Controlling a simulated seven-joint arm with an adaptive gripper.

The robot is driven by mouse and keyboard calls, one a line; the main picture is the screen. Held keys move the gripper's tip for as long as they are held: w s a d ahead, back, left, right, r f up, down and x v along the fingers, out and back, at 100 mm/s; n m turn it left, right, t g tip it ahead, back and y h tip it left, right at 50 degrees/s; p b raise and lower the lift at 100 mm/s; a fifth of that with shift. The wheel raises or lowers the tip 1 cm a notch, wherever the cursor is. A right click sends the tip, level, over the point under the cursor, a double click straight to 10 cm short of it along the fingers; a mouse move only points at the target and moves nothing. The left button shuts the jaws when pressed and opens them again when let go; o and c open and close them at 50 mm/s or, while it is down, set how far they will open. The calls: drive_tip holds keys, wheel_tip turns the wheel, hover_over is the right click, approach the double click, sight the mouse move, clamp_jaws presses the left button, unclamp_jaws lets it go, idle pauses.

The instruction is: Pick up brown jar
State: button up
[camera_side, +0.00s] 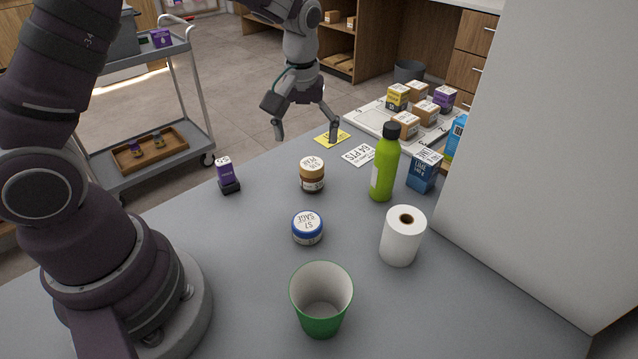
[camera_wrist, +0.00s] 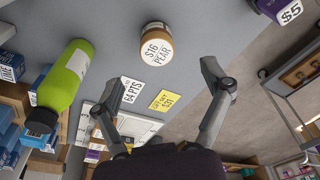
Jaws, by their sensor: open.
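The brown jar (camera_side: 312,178) stands upright on the grey counter, with a white lid label reading "$16 PEAR". It also shows at the top middle of the wrist view (camera_wrist: 157,44). My gripper (camera_side: 306,138) is open and empty above the far edge of the counter, beyond the jar. In the wrist view the fingers (camera_wrist: 158,95) are spread wide, and the jar lies past their tips, apart from them. Nothing hides the jar's lid in either view.
Around the jar stand a blue-lidded jar (camera_side: 307,228), a purple box (camera_side: 228,175), a green bottle (camera_side: 385,162), a paper roll (camera_side: 402,236) and a green cup (camera_side: 321,299). Flat cards (camera_side: 359,154) lie beyond it. A tray of boxes (camera_side: 368,119) is at the back right.

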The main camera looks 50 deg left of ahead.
sight(311, 164)
drive_tip(key=f, duration=0.3)
drive_tip(key=w+f, duration=0.1)
drive_tip(key=f, duration=0.2)
drive_tip(key=a+f, duration=0.1)
drive_tip(key=f, duration=0.2)
drive_tip(key=shift+w+f, duration=0.4)
drive_tip(key=shift+c, duration=0.3)
drive_tip(key=c, duration=1.3)
drive_tip(key=shift+o, duration=0.2)
drive_tip(key=shift+r, duration=0.1)
